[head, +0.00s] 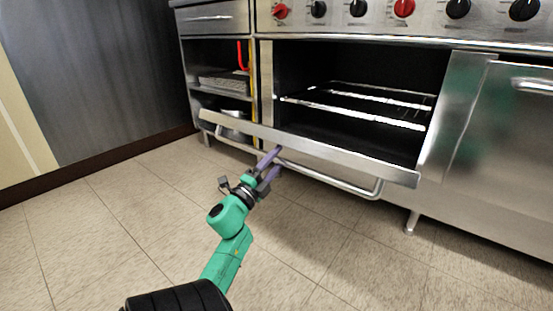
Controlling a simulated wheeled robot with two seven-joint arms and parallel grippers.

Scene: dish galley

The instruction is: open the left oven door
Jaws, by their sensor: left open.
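The left oven door (330,157) is swung down on its lower edge and stands well open, showing the dark oven inside with a wire rack (365,105). Its bar handle (335,182) runs along the outer side of the door. My left gripper (272,162) has its two purple fingers apart, at the left part of the handle and close to it. Whether the fingers touch the handle I cannot tell. My right gripper is not in view.
A closed steel oven door (500,150) is on the right. A row of red and black knobs (404,8) runs above. Open shelves (222,80) with trays and a pot stand left of the oven. The tiled floor (120,220) in front is clear.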

